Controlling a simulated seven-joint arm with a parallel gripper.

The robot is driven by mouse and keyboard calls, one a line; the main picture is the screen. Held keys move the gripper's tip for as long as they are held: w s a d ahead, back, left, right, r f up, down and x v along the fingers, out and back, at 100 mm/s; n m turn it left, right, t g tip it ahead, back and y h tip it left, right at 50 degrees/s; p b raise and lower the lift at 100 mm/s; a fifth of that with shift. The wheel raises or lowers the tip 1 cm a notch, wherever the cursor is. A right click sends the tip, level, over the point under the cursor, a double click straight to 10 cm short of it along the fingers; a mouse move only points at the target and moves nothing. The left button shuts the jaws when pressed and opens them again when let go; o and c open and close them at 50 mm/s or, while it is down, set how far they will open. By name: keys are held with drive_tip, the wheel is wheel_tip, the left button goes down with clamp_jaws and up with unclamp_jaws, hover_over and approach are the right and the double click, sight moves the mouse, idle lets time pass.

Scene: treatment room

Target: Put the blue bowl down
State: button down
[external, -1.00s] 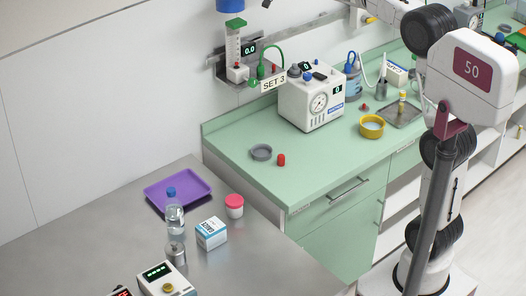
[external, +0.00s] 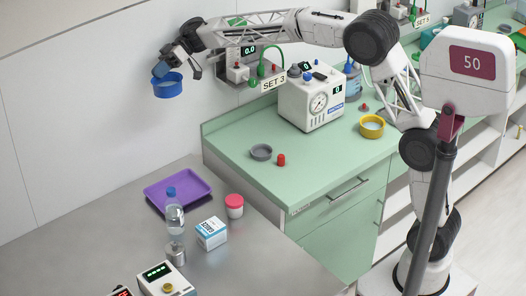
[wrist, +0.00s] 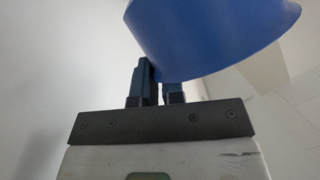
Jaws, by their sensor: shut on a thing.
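The blue bowl (external: 168,86) is in the air at the upper left of the external view, in front of the white wall. My gripper (external: 161,70) is shut on the bowl's rim and holds it well above the steel table. In the wrist view the blue bowl (wrist: 210,35) fills the top, with the dark blue fingers of my gripper (wrist: 157,75) at its near wall. The bowl's inside is mostly hidden.
Below is a steel table (external: 120,240) with a purple tray (external: 160,200), a bottle (external: 174,215), a pink-lidded jar (external: 234,206), a box (external: 211,233) and a metal weight (external: 176,253). The green counter (external: 232,140) holds a grey ring dish (external: 261,152), red cap (external: 281,160) and pressure unit (external: 310,100).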

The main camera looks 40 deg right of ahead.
drive_tip(key=s+a+f+n+g, duration=0.1)
drive_tip(key=s+a+f+n, duration=0.1)
drive_tip(key=s+a+f, duration=0.3)
drive_tip(key=s+a+f+n+g+h, duration=0.1)
drive_tip(key=s+a+f, duration=0.4)
drive_tip(key=a+f, duration=0.9)
drive_tip(key=s+a+f+n+g, duration=0.2)
drive_tip(key=s+a+f, duration=0.3)
drive_tip(key=a+f, duration=0.5)
wheel_tip(320, 180, down, 4)
drive_tip(key=shift+s+f+n+g+h, duration=0.2)
drive_tip(key=shift+n+g+h, duration=0.1)
drive_tip(key=shift+h, duration=0.1)
drive_tip(key=shift+f, duration=0.15)
drive_tip(key=shift+f, duration=3.2)
drive_tip(key=shift+f, duration=0.3)
